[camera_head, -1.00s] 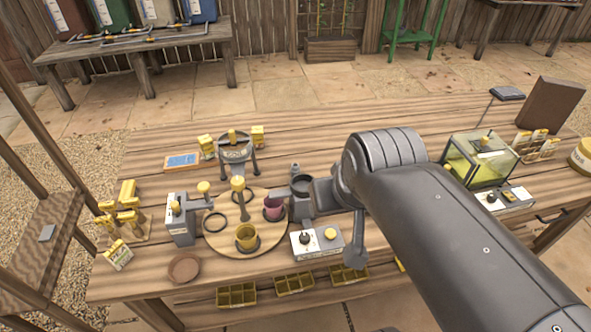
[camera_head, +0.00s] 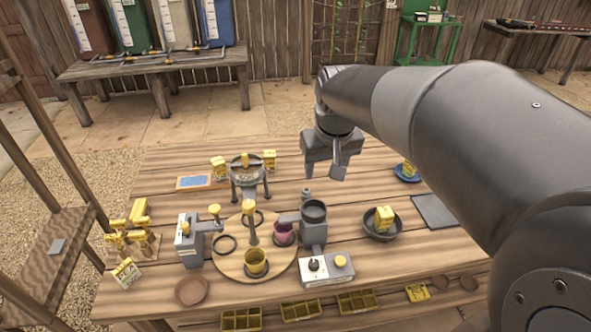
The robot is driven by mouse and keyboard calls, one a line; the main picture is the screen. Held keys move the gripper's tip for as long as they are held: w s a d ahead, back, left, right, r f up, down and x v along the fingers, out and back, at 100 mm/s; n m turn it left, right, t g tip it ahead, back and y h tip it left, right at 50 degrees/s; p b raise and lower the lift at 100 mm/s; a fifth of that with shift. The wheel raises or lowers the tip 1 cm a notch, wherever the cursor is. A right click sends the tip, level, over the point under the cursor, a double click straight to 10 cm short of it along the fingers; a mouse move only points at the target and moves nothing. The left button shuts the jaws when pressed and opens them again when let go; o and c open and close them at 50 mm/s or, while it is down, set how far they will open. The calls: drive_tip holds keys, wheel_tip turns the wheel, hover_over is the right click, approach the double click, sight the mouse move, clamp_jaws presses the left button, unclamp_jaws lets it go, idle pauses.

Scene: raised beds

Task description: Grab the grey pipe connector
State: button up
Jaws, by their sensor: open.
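A small grey upright piece (camera_head: 306,197) stands on the wooden table, just behind the dark grey cup-topped device. It may be the grey pipe connector, but it is too small to be sure. My gripper (camera_head: 326,174) points down above the far half of the table, its fingers apart with nothing between them. In the picture it is above and slightly right of the small grey piece, apart from it.
The cup-topped device (camera_head: 314,233) stands beside a round wooden board (camera_head: 230,262) with cups. A dark bowl (camera_head: 381,229) holding a yellow item is to the right. A bench (camera_head: 150,72) with tanks and piping stands behind. Clear planks lie around the gripper.

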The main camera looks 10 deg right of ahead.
drive_tip(key=w+f+g, duration=0.2)
drive_tip(key=w+f, duration=0.5)
drive_tip(key=w, duration=0.5)
drive_tip(key=n+g, duration=0.1)
approach(306, 190)
drive_tip(key=shift+s+d, duration=0.15)
drive_tip(key=shift+d, duration=0.05)
drive_tip(key=f, duration=1.1)
drive_tip(key=shift+w+a+f, duration=0.1)
drive_tip(key=shift+w+a, duration=0.05)
drive_tip(key=shift+w, duration=0.15)
drive_tip(key=shift+c, duration=0.5)
drive_tip(key=c, duration=0.9)
drive_tip(key=shift+c, duration=0.2)
